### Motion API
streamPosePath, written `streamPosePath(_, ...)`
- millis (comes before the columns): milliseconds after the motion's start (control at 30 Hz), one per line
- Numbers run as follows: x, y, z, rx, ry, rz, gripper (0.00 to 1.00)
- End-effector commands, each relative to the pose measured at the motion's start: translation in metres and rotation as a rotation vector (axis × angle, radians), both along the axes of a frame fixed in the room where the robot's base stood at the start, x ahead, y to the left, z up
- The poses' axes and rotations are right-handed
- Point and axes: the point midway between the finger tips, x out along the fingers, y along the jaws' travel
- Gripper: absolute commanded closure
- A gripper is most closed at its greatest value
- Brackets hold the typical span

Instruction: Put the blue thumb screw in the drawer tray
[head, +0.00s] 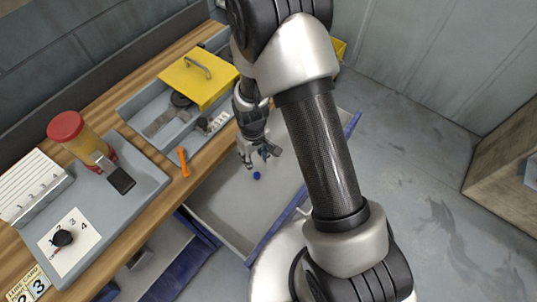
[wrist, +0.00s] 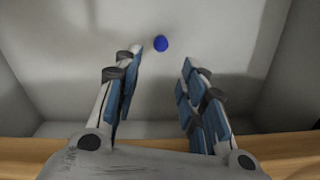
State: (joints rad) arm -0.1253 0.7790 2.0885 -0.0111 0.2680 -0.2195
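The blue thumb screw (head: 257,175) shows as a small round blue piece over the grey floor of the open drawer tray (head: 225,205). In the wrist view the screw (wrist: 161,43) is beyond the fingertips, near the middle of the gap, against the pale tray floor (wrist: 220,25). My gripper (head: 260,155) is above the drawer tray, pointing down. In the wrist view its two fingers (wrist: 160,72) are spread apart with nothing between them. Whether the screw rests on the tray floor or is just above it is hard to tell.
The wooden bench edge (wrist: 290,145) runs close beside my gripper. On the bench are a grey tray with a yellow lid (head: 197,78), an orange piece (head: 183,162), a red-capped jar (head: 75,137) and a numbered card (head: 68,242). The drawer has blue side rails (head: 352,124).

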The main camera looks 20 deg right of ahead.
Motion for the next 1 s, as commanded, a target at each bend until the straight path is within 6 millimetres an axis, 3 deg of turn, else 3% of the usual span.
streamPosePath(167,0.008,-0.006,0.073,0.008,-0.064,-0.044,0.62)
streamPosePath(267,0.003,-0.012,0.123,0.014,-0.103,-0.081,0.62)
streamPosePath(400,-0.015,-0.020,0.187,0.022,-0.156,-0.129,0.62)
streamPosePath(600,-0.057,-0.032,0.263,0.036,-0.233,-0.200,0.62)
streamPosePath(800,-0.113,-0.042,0.315,0.052,-0.309,-0.269,0.62)
streamPosePath(1000,-0.163,-0.048,0.340,0.067,-0.371,-0.324,0.62)
